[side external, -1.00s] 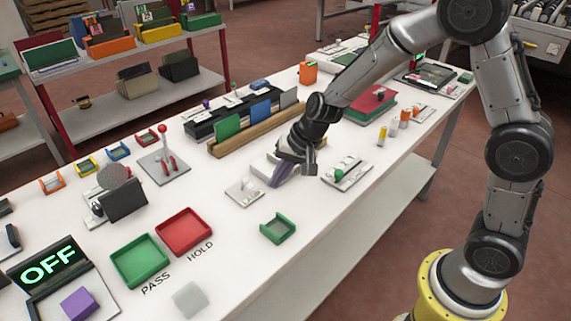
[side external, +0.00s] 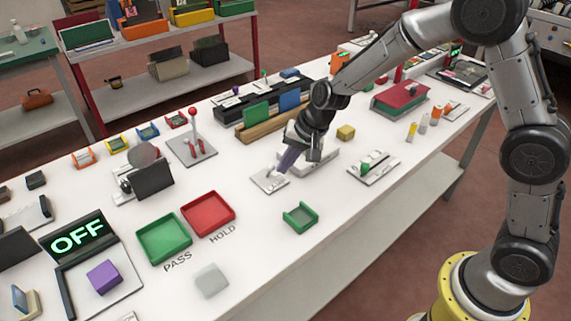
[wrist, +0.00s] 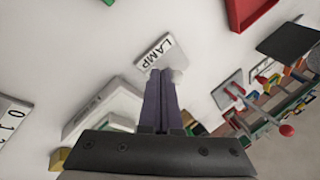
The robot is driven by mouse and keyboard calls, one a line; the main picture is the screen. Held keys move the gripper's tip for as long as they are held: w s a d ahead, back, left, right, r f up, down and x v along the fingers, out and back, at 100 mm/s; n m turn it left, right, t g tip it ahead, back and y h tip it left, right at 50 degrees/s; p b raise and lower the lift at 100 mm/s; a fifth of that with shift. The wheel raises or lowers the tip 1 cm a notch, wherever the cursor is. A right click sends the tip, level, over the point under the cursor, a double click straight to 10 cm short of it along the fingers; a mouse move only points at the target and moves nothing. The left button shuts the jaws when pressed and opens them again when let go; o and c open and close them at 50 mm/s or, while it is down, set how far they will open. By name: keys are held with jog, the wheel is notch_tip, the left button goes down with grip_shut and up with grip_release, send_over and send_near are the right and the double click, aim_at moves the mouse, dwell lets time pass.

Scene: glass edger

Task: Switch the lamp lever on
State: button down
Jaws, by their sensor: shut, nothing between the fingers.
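The lamp switch is a small light plate (side external: 264,183) near the middle of the table in the side view. In the wrist view its label plate (wrist: 153,55) reads LAMP. A pale knob-like part (wrist: 178,76) shows right beside my fingertips, partly hidden by them; I cannot tell the lever's position. My gripper (side external: 281,168) points down at the plate's right edge, its purple fingers shut together and empty. The fingers also show in the wrist view (wrist: 162,75), tips at the plate's near edge. I cannot tell whether they touch the lever.
A light block-like fixture (side external: 318,163) stands right beside my gripper. A plate with a green knob (side external: 366,168) lies to the right, and a yellow block (side external: 346,132) behind. A green holder (side external: 300,217) and a red tray (side external: 208,213) are in front. A display (side external: 78,237) reads OFF.

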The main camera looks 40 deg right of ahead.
jog(key=shift+w+r+g, duration=0.2)
jog(key=shift+w+g, duration=0.15)
jog(key=shift+g, duration=0.25)
jog(key=shift+w+r+g, duration=0.25)
jog(key=shift+w+g, duration=0.2)
jog(key=shift+g, duration=0.15)
jog(key=w+g, duration=0.2)
jog(key=g, duration=0.1)
jog(key=shift+w+r+m, duration=0.25)
jog(key=shift+r+m, duration=0.05)
jog(key=shift+r, duration=0.25)
jog(key=shift+r, duration=0.6)
